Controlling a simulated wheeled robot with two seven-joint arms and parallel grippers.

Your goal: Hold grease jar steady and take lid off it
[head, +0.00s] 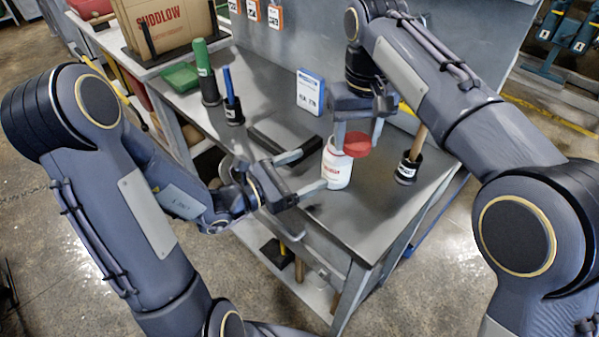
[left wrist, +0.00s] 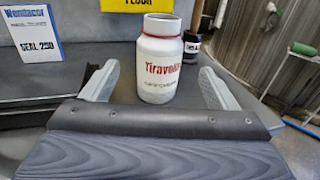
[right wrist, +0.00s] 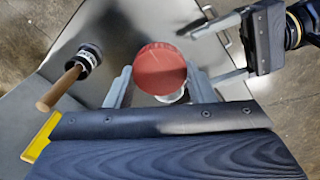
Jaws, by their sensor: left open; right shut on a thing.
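The white grease jar (head: 336,168) with red lettering stands upright on the grey bench. In the left wrist view the jar (left wrist: 160,70) shows a bare white neck with no lid on it. The red lid (head: 357,145) is between the fingers of my right gripper (head: 358,138), which is shut on it above and beside the jar. The lid (right wrist: 160,70) covers most of the jar in the right wrist view. My left gripper (head: 320,163) is open and empty, its fingertips just short of the jar, one towards each side of it.
A blue and white box (head: 310,92) stands behind the jar. A black holder with a wooden handle (head: 406,167) stands to its right. A blue-handled tool (head: 230,90), green-topped holder (head: 206,75) and green tray (head: 180,77) are at the back left. The bench front is clear.

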